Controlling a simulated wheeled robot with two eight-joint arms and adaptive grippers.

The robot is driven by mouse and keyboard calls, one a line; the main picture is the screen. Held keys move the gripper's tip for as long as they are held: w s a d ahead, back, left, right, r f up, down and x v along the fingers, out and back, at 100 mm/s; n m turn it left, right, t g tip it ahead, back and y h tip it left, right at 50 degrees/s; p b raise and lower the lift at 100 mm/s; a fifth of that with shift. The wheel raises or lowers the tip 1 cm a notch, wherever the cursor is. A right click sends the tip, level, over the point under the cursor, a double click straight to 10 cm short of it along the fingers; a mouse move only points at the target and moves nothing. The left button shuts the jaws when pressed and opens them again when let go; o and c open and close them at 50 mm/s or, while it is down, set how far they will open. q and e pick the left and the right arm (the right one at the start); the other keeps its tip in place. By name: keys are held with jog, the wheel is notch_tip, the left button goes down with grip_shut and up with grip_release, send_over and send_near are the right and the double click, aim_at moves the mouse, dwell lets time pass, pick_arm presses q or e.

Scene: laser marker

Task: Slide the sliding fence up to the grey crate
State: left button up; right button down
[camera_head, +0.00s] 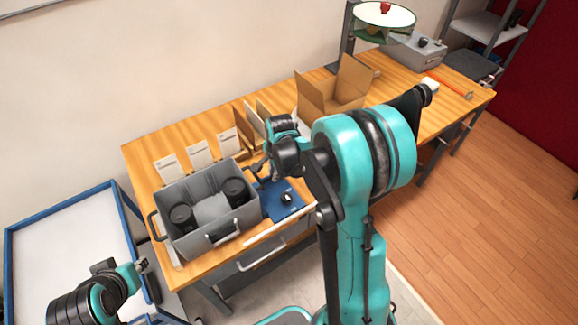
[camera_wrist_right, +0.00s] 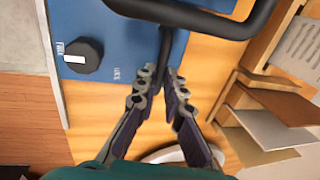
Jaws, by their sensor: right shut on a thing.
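The grey crate (camera_head: 187,240) stands on the workbench, with dark round items inside. Just right of it is a blue plate (camera_head: 283,207) with a dark knob, which I take to be the sliding fence; the blue plate (camera_wrist_right: 105,20) and its knob (camera_wrist_right: 83,56) also show in the right wrist view. My right gripper (camera_head: 268,170) is at the plate's far side. In the wrist view its fingers (camera_wrist_right: 160,75) are shut around a black rod (camera_wrist_right: 165,45) by the plate. My left gripper (camera_head: 143,265) is left of the crate, away from it; its jaw opening is too small to judge.
A thick black curved bar (camera_wrist_right: 225,22) passes close above the right fingers. White cards (camera_head: 199,153) stand behind the crate. Upright brown dividers (camera_head: 243,130) and an open cardboard box (camera_head: 340,95) are farther along the bench. A blue-rimmed table (camera_head: 20,225) is at the left.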

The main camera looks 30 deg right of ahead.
aim_at(275, 191)
jog(key=shift+a, duration=0.75)
jog(key=c, duration=1.6)
grip_release()
jog(key=shift+r, duration=0.1)
notch_tip(275, 191, up, 12)
jog(key=s, duration=0.2)
jog(key=shift+s+f, duration=0.2)
